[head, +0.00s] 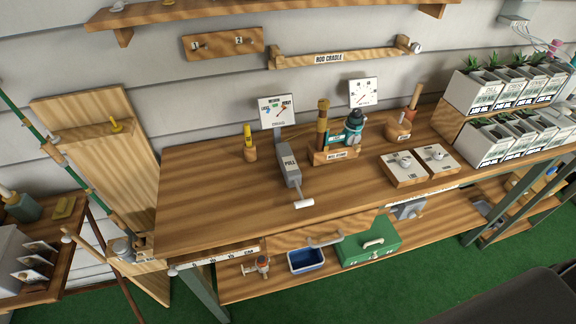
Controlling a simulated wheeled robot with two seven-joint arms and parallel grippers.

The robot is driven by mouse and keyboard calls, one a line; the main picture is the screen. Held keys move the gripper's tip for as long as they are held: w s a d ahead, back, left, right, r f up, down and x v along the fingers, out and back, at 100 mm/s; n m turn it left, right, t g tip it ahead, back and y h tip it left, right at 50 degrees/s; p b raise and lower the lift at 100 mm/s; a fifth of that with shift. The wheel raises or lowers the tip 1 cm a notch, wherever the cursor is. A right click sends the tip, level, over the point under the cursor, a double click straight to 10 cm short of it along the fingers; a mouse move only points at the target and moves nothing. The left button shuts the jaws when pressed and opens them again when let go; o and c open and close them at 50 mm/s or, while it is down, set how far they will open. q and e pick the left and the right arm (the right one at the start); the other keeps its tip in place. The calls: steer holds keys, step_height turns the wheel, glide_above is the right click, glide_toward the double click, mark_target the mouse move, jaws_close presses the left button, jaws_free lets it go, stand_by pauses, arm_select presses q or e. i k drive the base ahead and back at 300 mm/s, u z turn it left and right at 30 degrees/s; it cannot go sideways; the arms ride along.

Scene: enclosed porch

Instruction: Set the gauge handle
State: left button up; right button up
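A square white gauge panel (277,111) with a coloured scale stands upright at the back of the wooden bench. In front of it is a grey lever arm (289,167) marked PULL. The lever slopes toward the bench's front and ends in a white crossbar handle (304,203), low over the bench top. The gauge's fine markings are too small to read. A second white dial (364,92) with a dark needle stands further right. Neither of my grippers is in view, and nothing touches the handle.
The bench top (205,210) is clear left of the lever. A yellow-handled tool (249,143) stands left of the gauge, and a wooden holder (335,154) stands right. Two square panels (405,167) lie further right. A green box (369,242) and blue tray (308,260) sit below.

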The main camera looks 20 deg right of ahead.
mark_target(301, 203)
steer(key=z, duration=1.7)
steer(key=k, duration=0.9)
steer(key=u, duration=1.75)
steer(key=i, duration=0.5)
steer(key=z, duration=0.05)
